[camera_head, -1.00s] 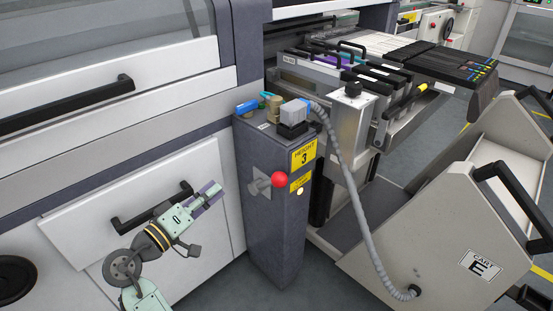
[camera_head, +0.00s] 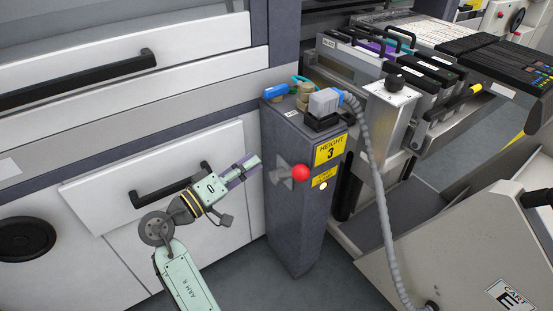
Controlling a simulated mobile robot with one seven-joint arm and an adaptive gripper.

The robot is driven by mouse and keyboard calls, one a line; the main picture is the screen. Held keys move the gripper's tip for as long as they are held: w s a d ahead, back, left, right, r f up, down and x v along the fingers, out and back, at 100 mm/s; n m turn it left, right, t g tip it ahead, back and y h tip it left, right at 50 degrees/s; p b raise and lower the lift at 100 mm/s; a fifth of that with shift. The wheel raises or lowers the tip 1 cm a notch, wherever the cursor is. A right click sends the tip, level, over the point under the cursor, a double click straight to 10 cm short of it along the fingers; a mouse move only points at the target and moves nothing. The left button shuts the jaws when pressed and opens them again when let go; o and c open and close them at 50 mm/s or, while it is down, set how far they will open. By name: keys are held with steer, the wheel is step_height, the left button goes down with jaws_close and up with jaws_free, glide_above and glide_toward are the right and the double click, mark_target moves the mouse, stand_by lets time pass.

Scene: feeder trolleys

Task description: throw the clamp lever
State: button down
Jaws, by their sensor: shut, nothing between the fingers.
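The clamp lever (camera_head: 289,174) has a grey arm and a red ball knob (camera_head: 300,173). It sits on the front of a dark grey post (camera_head: 290,222), under a yellow label reading "HEIGHT 3" (camera_head: 331,149). The lever points to the right, its knob close to a smaller yellow label (camera_head: 323,178). My gripper (camera_head: 252,162) is left of the lever, fingers pointing right and slightly up toward it. The fingers look shut and hold nothing. A gap shows between the fingertips and the lever in the picture; the depth between them is hard to tell.
Connectors and a grey hose (camera_head: 380,215) sit on the post and run down to the cart marked E (camera_head: 470,245) at right. A black handle (camera_head: 165,191) on a white panel lies behind my arm. A feeder bank (camera_head: 420,75) is at upper right.

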steer(key=r+p, duration=0.1)
steer(key=p, duration=0.2)
glide_above(288, 175)
steer(key=w+a, duration=0.2)
steer(key=shift+r, duration=0.1)
steer(key=shift+s+d+f, duration=0.25)
steer(key=shift+s+f, duration=0.25)
steer(key=shift+s, duration=0.05)
steer(key=shift+s+d+f, duration=0.25)
steer(key=shift+s+f, duration=0.2)
steer(key=shift+s, duration=0.1)
steer(key=shift+s+d+f, duration=0.15)
steer(key=shift+s+f, duration=0.15)
steer(key=shift+s, duration=0.05)
steer(key=shift+f, duration=0.15)
